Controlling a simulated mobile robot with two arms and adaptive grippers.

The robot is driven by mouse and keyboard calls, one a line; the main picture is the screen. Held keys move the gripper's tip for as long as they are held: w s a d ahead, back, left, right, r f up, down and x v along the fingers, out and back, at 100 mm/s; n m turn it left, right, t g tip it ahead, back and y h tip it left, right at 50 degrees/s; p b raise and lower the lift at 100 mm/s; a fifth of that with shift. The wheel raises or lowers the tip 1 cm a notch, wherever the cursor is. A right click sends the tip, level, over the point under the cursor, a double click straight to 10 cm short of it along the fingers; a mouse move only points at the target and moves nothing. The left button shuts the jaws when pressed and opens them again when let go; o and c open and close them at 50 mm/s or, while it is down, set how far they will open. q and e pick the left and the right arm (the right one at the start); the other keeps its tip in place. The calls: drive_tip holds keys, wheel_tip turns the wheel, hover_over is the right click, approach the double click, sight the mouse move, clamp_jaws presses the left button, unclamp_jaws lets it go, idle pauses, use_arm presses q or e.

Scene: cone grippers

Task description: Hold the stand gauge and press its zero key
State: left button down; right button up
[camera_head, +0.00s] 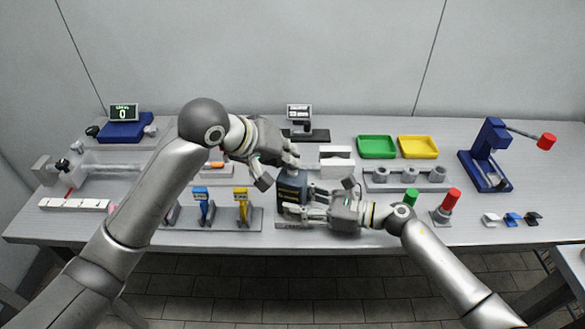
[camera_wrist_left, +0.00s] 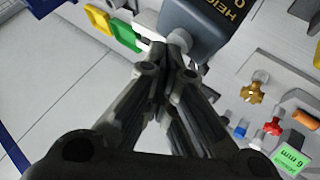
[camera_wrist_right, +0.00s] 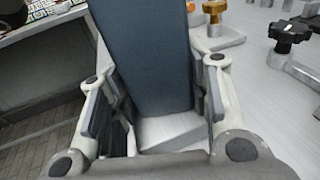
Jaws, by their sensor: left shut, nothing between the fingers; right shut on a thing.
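The stand gauge (camera_head: 292,184) is a dark blue-grey block standing near the table's front edge, at the middle of the head view. My right gripper (camera_head: 287,207) is shut on it from the right; in the right wrist view the gauge body (camera_wrist_right: 148,55) sits between the fingers. My left gripper (camera_head: 290,164) is shut and empty just above the gauge. In the left wrist view its fingertips (camera_wrist_left: 175,50) are close to a pale round knob or key (camera_wrist_left: 181,39) beside the gauge's face (camera_wrist_left: 205,22), which carries partly cut-off lettering. I cannot tell whether they touch.
A rack with blue (camera_head: 202,205) and yellow (camera_head: 241,206) tools stands left of the gauge. A white block (camera_head: 337,160), green tray (camera_head: 377,147) and yellow tray (camera_head: 418,147) lie behind right. A red-topped post (camera_head: 450,200) stands right of my right gripper.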

use_arm(q)
drive_tip(key=shift+r, duration=0.1)
use_arm(e)
drive_tip(key=shift+f, duration=0.1)
use_arm(q)
drive_tip(key=shift+r, duration=0.7)
drive_tip(key=shift+r, duration=2.55)
use_arm(e)
drive_tip(key=o, duration=0.9)
drive_tip(key=shift+c, duration=0.2)
